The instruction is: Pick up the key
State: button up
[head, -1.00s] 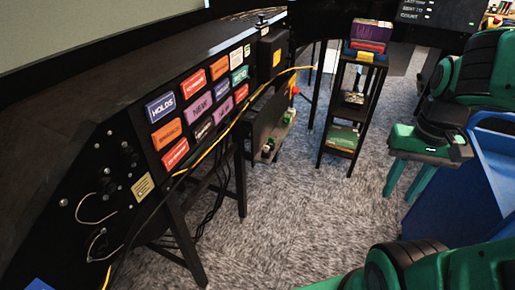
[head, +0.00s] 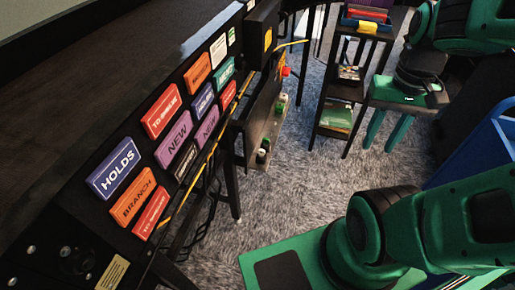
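I cannot make out a key in the head view. A black control box (head: 262,36) with a yellow label is mounted at the far end of the sorter's side. Below it, a dark shelf-like unit (head: 258,128) carries small green and white items, with a small red part (head: 286,72) near its top; these are too small to tell apart. My gripper is not in view.
The black sorter (head: 90,120) runs along the left with coloured signs, such as HOLDS (head: 113,168). A yellow cable hangs along it. A black shelf rack (head: 346,95) stands at the back, beside a green stand (head: 408,93). Carpet (head: 290,165) between is clear.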

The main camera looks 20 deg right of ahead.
jog(key=n+t+y, duration=0.3)
jog(key=n+y, duration=0.1)
jog(key=n, duration=1.3)
send_near(263, 150)
jog(key=shift+x, duration=4.55)
jog(key=shift+w+a+r, duration=0.1)
jog(key=shift+w, duration=0.05)
grip_shut()
